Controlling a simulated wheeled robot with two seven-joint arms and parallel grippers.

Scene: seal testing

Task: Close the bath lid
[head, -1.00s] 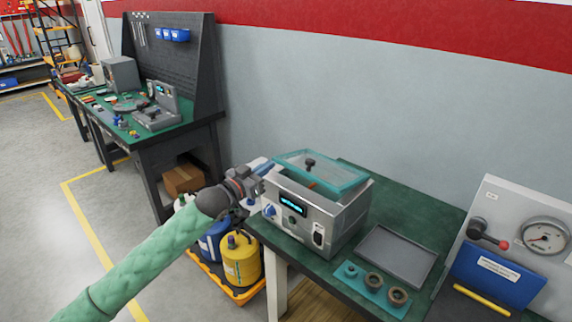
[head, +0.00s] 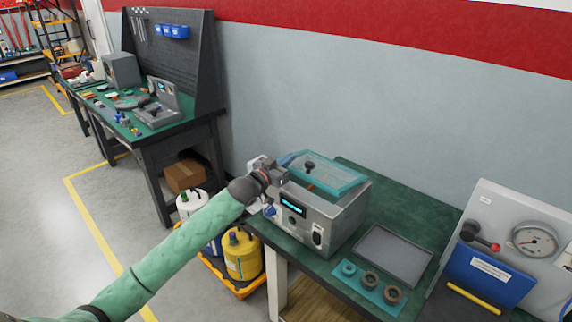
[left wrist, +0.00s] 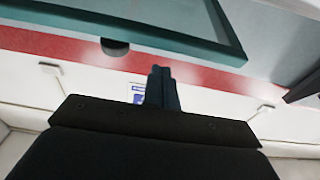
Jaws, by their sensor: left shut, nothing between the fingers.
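The bath (head: 318,222) is a grey metal box with a small display, standing on the green bench top. Its lid (head: 344,186), clear with a teal frame and a dark knob (head: 309,168), is raised and tilted above the bath, with a gap under it. My left gripper (head: 282,172) is shut and empty at the lid's left side, above the bath's front left corner. In the left wrist view the shut fingers (left wrist: 162,87) point towards the lid's teal frame (left wrist: 165,48). I cannot tell whether they touch it. My right gripper is not in view.
A grey tray (head: 367,235) and a teal mat with several rings (head: 393,295) lie right of the bath. A gauge panel (head: 540,215) stands at the far right. The bench behind the bath is clear.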

